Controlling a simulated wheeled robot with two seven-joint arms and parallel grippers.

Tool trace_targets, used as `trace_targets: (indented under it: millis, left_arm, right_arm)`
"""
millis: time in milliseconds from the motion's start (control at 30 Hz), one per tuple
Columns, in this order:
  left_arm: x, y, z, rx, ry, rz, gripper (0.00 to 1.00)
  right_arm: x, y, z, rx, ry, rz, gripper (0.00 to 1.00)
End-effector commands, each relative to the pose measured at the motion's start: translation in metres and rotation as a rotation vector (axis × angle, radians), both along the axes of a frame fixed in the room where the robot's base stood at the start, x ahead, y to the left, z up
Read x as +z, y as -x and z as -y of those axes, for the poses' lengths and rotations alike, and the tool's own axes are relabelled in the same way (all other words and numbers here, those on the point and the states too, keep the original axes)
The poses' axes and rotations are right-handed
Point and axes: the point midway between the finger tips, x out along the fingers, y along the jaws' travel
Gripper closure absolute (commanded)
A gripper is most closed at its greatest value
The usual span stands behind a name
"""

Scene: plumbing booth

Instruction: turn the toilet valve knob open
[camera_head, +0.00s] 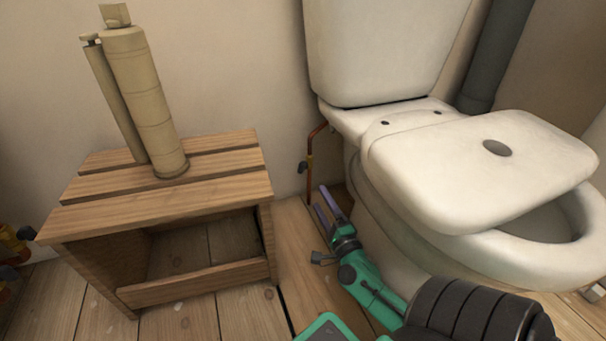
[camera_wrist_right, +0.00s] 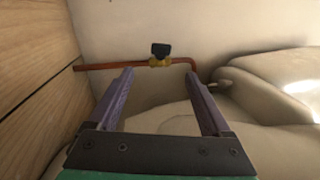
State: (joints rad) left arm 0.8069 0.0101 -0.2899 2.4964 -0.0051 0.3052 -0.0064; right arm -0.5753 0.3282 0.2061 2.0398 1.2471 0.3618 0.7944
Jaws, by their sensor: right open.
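The toilet valve is a small brass body (camera_wrist_right: 160,62) with a dark knob (camera_wrist_right: 160,49), set on a copper pipe (camera_wrist_right: 100,66). In the head view the valve knob (camera_head: 303,167) is near the wall, left of the toilet (camera_head: 420,150). My right gripper (camera_head: 323,203) reaches toward the wall between the stool and the toilet, below the valve in the picture. In the right wrist view its two purple fingers (camera_wrist_right: 159,80) are apart and empty, with the valve beyond their tips and centred between them. My left gripper is not in view.
A wooden stool (camera_head: 160,197) stands left of my right arm, holding a beige cylindrical object (camera_head: 145,95). The toilet bowl and lid are close on the right. A dark grey pipe (camera_head: 495,60) stands behind the toilet. Brass and orange parts (camera_head: 12,243) show at the left edge.

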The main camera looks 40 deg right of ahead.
Motion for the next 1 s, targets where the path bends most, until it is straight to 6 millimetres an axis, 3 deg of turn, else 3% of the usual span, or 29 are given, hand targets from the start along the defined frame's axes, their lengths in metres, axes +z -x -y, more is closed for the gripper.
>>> trace_targets:
  millis: [500,667,900,1000]
  left_arm:
    - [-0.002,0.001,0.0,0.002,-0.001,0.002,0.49]
    - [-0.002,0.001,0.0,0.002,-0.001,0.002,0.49]
    - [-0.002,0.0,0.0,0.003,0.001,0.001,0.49]
    - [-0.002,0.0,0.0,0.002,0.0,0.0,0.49]
  right_arm:
    - [0.022,-0.113,0.034,0.002,0.0,0.002,0.18]
    - [0.024,-0.128,0.038,0.004,0.002,-0.001,0.18]
    - [0.024,-0.129,0.039,0.004,0.003,-0.002,0.18]
    - [0.024,-0.129,0.039,0.004,0.003,-0.002,0.56]
